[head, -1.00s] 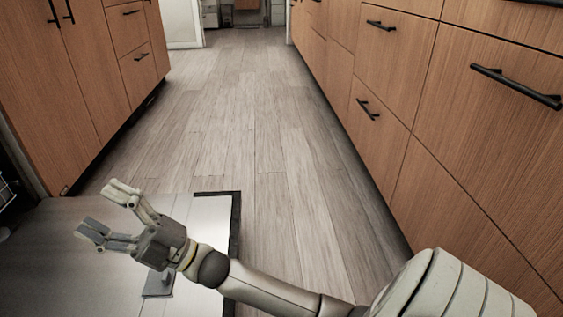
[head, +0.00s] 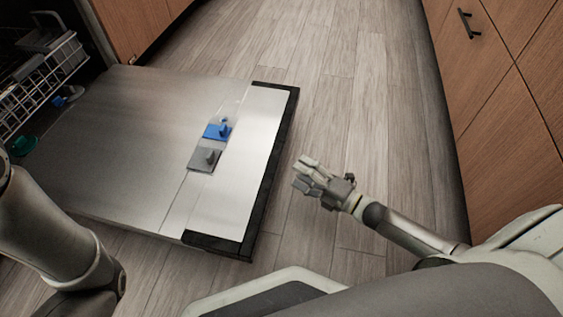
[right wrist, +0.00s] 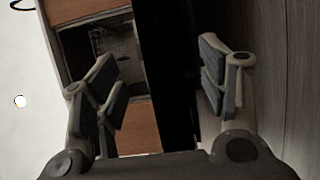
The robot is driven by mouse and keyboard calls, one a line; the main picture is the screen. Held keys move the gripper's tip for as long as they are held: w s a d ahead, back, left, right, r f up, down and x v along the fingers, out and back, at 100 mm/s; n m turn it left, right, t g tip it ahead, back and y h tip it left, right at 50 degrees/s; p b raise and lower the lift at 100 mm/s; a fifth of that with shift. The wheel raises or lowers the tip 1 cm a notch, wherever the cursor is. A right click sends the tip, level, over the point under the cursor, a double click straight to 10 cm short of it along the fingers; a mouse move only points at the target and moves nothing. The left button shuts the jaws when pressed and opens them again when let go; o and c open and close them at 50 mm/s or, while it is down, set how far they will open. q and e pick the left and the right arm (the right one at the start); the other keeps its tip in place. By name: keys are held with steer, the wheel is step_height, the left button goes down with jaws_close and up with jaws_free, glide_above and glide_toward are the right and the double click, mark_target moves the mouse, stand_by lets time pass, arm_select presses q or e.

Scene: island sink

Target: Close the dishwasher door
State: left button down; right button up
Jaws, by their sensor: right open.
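The dishwasher door (head: 150,130) lies folded down, flat and low over the floor, in the head view. Its inner face has a detergent dispenser with a blue part (head: 217,131) and a grey lid (head: 204,159). A dark edge strip (head: 268,180) runs along its free end. My right gripper (head: 303,174) is just right of that edge, apart from it in the picture, with nothing in it. In the right wrist view its two fingers (right wrist: 162,88) are spread, with a dark upright band between them. My left arm shows at lower left, but its gripper is outside the view.
The dishwasher opening with a wire rack (head: 42,85) is at upper left. Wooden cabinets with a black handle (head: 469,24) stand along the right. The plank floor (head: 365,110) between door and right cabinets is clear.

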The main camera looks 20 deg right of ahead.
mark_target(280, 161)
steer(key=b+x, duration=0.3)
steer(key=x, duration=0.3)
steer(key=shift+w+a+f, duration=0.1)
steer(key=shift+w+f, duration=0.05)
steer(key=shift+f, duration=0.05)
steer(key=shift+b+x, duration=0.45)
steer(key=shift+x, duration=0.4)
steer(key=shift+r, duration=0.2)
steer(key=c, duration=1.4)
steer(key=shift+c, duration=0.2)
